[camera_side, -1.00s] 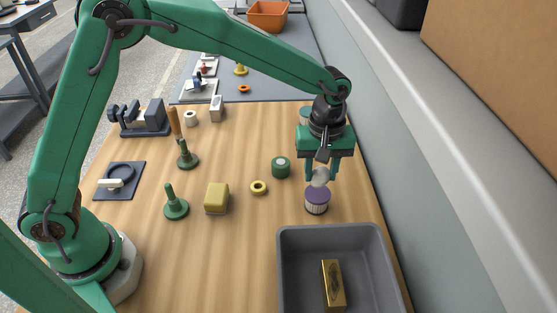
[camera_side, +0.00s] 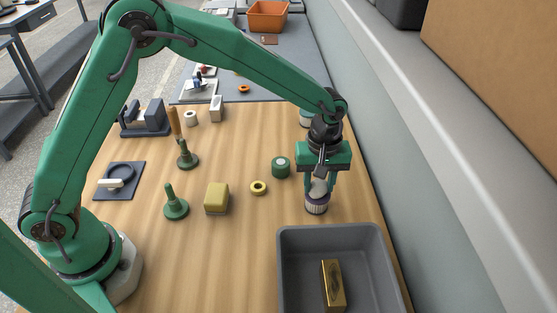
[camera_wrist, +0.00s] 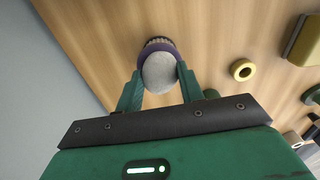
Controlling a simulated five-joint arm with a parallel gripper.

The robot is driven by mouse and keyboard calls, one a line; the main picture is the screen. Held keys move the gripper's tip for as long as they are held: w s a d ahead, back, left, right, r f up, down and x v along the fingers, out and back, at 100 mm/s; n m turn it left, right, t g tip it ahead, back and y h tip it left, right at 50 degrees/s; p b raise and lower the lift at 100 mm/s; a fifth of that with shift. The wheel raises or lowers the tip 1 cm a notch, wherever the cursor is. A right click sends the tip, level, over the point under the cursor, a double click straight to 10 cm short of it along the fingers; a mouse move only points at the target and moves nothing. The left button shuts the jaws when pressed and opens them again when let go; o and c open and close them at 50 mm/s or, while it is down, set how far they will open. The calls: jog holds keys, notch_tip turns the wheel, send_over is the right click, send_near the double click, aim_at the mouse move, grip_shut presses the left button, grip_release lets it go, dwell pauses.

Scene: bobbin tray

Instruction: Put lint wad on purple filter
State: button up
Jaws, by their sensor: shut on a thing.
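The lint wad (camera_wrist: 158,73) is a pale grey rounded lump between the two green fingers of my gripper (camera_wrist: 158,82). My gripper (camera_side: 319,188) is shut on it. In the side view the lint wad (camera_side: 318,187) shows between the fingers, right above the purple filter. The purple filter (camera_side: 316,206) is a short cylinder with a purple top and a pale ribbed side, standing upright on the wooden table. In the wrist view the wad hides most of the filter (camera_wrist: 158,43). I cannot tell whether the wad touches the filter's top.
A grey bin (camera_side: 298,270) with a gold block (camera_side: 333,285) stands in front of the filter. A green spool (camera_side: 281,167) and a yellow ring (camera_side: 258,187) lie to its left. A grey wall ledge (camera_side: 400,150) runs along the right.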

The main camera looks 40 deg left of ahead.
aim_at(319, 183)
jog(key=shift+f, duration=0.1)
jog(key=o, duration=0.9)
notch_tip(319, 183, up, 12)
jog(key=shift+r, duration=0.15)
dwell(0.7)
